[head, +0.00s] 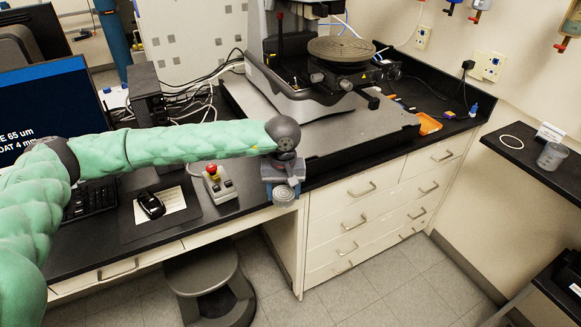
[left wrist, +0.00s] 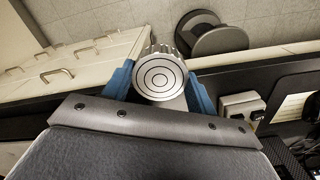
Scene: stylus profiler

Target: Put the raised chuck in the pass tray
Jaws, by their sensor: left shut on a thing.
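My left gripper (head: 283,185) is shut on a silvery round chuck (head: 284,196) with a ribbed side. It holds the chuck just off the front edge of the black bench, above the floor. In the left wrist view the chuck (left wrist: 162,77) sits between the two blue fingers, its face with concentric rings turned to the camera. I cannot make out a tray marked as the pass tray. A small black shelf (head: 520,158) at the right bears a white ring (head: 511,142), a white card (head: 550,132) and a clear cup (head: 552,156). My right gripper is not in view.
The profiler (head: 300,95) with its round stage (head: 342,49) stands on the bench. A grey control box (head: 218,184) with a red button is left of my gripper. An orange tray (head: 428,124) lies at the bench's right end. A stool (head: 205,275) stands below.

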